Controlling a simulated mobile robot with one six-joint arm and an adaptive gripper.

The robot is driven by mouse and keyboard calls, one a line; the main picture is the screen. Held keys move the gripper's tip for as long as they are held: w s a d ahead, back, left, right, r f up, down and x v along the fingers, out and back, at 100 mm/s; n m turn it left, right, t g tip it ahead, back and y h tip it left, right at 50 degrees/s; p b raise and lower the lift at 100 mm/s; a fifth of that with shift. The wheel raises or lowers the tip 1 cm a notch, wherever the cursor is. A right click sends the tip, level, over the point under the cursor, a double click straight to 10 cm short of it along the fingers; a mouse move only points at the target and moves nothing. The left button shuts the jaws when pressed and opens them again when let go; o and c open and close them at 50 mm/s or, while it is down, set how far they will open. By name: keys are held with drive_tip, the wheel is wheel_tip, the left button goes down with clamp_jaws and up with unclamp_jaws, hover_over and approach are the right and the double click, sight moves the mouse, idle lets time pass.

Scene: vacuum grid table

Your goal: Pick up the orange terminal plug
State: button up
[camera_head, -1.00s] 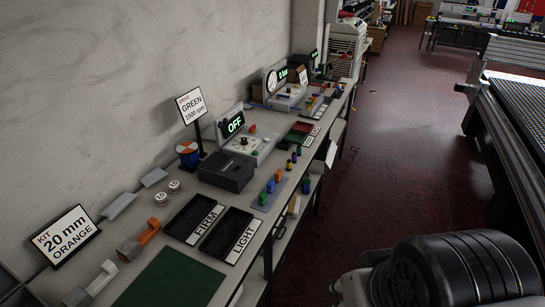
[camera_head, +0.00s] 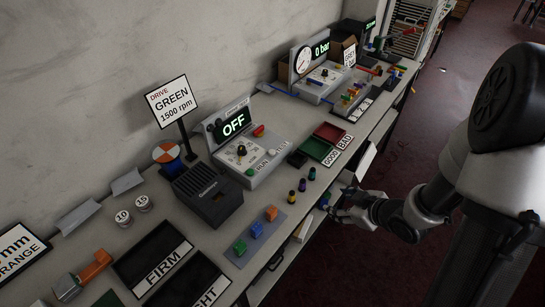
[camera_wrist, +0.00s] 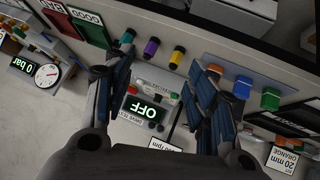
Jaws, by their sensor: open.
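The orange terminal plug (camera_head: 271,213) stands on a grey-blue mat (camera_head: 262,233) near the bench's front edge, in a row with a blue plug (camera_head: 256,230) and a green plug (camera_head: 240,247). My gripper (camera_head: 338,207) is open and empty, to the right of the plug and apart from it, out by the front edge. In the wrist view my gripper (camera_wrist: 160,62) has its two fingers spread wide. There the orange plug (camera_wrist: 214,71) shows just right of the right fingertip, not between the fingers, and partly covered by it.
Small purple, yellow and green-topped cylinders (camera_head: 302,185) stand beside the mat toward the back. The drive tester (camera_head: 250,155) showing OFF and a dark box (camera_head: 207,194) stand behind. Black FIRM (camera_head: 153,258) and second trays lie to the left. Red and green trays (camera_head: 320,140) lie farther along.

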drive_tip(key=s+a+f+y, duration=0.3)
drive_tip(key=s+a+y, duration=0.2)
drive_tip(key=a, duration=0.2)
drive_tip(key=b, duration=0.2)
approach(272, 210)
drive_tip(key=shift+n+y, duration=0.4)
drive_tip(key=x, duration=0.4)
drive_tip(key=shift+f, duration=0.35)
drive_tip(key=shift+b+x, duration=1.05)
drive_tip(key=shift+x, duration=1.95)
drive_tip(key=shift+w+d, duration=0.1)
drive_tip(key=shift+w, duration=0.05)
drive_tip(key=c, duration=1)
drive_tip(key=shift+r, duration=0.1)
